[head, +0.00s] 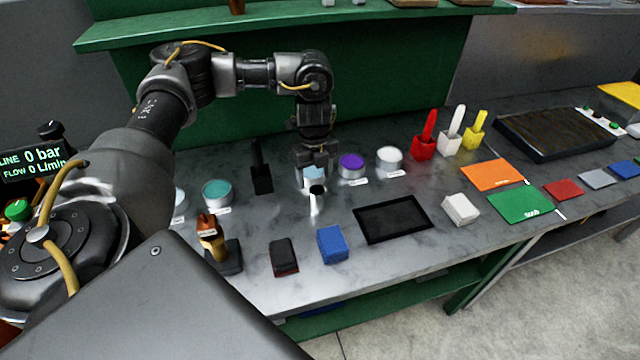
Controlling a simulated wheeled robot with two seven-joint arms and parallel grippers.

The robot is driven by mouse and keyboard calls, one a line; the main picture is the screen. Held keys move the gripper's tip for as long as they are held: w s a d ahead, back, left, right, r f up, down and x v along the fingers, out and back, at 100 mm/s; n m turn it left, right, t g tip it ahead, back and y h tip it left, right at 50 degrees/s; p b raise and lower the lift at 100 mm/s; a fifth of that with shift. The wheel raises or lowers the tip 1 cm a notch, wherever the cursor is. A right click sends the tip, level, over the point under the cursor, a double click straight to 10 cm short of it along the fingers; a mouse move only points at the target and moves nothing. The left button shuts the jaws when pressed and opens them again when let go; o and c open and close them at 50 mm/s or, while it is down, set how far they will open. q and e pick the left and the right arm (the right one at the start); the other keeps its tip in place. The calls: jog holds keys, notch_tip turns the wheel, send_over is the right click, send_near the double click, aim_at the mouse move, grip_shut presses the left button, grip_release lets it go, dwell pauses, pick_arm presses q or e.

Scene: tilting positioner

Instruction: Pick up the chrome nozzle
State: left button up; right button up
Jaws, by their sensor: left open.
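The chrome nozzle (317,202) stands upright on the grey bench, a small shiny cylinder with a dark opening at the top. My left gripper (314,172) points down just behind and above it in the picture, jaws open. Its fingertips show close to the nozzle's top, but I see no grip on it; whether they touch it I cannot tell. My right gripper is out of the picture.
A pale blue pot (312,183) is partly hidden by the gripper and nozzle. A purple pot (351,166) and white pot (389,160) stand to the right, a black brush holder (261,178) to the left. A black tray (392,219) and blue block (332,245) lie in front.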

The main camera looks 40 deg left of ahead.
aim_at(316, 190)
pick_arm(q)
jog(key=shift+w+f, duration=0.4)
jog(key=shift+f, duration=0.1)
jog(key=shift+w+d+f, duration=0.1)
jog(key=shift+w, duration=0.2)
jog(key=shift+f, duration=0.25)
jog(key=f, duration=0.3)
jog(key=s+f, duration=0.1)
jog(key=shift+a+f, duration=0.15)
jog(key=shift+a, duration=0.1)
jog(key=shift+w+f, duration=0.3)
jog(key=shift+f, duration=0.05)
jog(key=shift+s+d+f, duration=0.1)
jog(key=shift+f, duration=0.15)
notch_tip(316, 190, down, 4)
jog(key=shift+f+p, duration=0.25)
jog(key=shift+p, duration=0.1)
jog(key=shift+c, duration=0.9)
jog(key=c, duration=0.9)
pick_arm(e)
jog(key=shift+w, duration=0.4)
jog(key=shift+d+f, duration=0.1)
